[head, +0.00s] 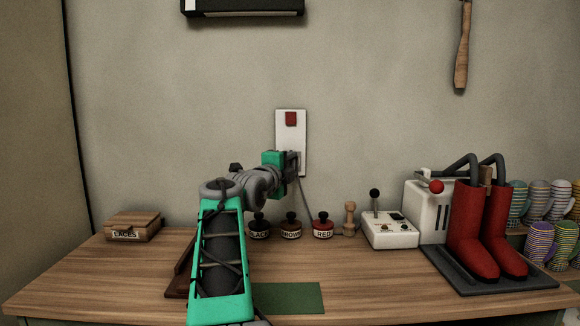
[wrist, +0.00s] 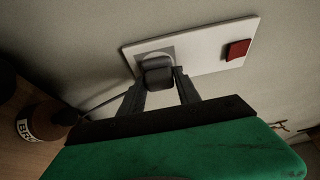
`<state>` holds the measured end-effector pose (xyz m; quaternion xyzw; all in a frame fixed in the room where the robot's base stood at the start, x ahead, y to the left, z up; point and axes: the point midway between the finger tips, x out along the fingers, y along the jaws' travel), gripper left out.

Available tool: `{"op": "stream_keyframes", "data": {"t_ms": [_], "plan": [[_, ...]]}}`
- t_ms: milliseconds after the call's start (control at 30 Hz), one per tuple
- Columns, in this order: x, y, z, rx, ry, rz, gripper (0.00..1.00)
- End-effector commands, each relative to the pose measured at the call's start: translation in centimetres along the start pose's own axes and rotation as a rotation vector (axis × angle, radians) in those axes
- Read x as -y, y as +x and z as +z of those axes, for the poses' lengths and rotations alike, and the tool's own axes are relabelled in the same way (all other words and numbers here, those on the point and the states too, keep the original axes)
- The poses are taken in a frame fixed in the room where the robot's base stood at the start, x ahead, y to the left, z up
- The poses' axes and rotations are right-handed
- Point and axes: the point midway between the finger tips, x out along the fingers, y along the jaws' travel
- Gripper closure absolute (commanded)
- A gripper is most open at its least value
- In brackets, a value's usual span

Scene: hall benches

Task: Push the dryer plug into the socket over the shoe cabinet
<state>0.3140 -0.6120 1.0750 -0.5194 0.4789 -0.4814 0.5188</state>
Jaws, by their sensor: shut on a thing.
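The socket plate (head: 290,120) is white with a red switch (head: 291,118) at its top, fixed on the wall over the cabinet top. My gripper (head: 297,163) is shut on the plug at the lower part of the plate. A thin cord (wrist: 101,102) runs from the plug down to the left.
The wooden cabinet top (head: 365,285) holds a laces box (head: 133,227), polish jars (head: 323,228), a brush-like wooden piece (head: 350,218), a white control box (head: 391,230) and the dryer with red boots (head: 467,235). A green mat (head: 290,298) lies at the front.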

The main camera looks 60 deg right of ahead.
Motion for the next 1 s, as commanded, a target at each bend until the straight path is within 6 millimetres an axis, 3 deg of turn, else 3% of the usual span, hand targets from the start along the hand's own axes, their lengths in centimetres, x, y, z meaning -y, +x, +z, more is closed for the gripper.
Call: {"op": "stream_keyframes", "data": {"t_ms": [200, 233, 533, 833, 1000], "plan": [[0.1, 0.4, 0.1, 0.0, 0.001, -0.001, 0.96], [0.1, 0.4, 0.1, 0.0, 0.001, -0.001, 0.6], [0.0, 0.4, 0.2, 0.0, 0.0, -0.001, 0.35], [0.0, 0.0, 0.2, 0.001, 0.0, -0.001, 0.35], [0.1, -3.0, 0.3, 0.005, 0.002, -0.003, 0.35]]}}
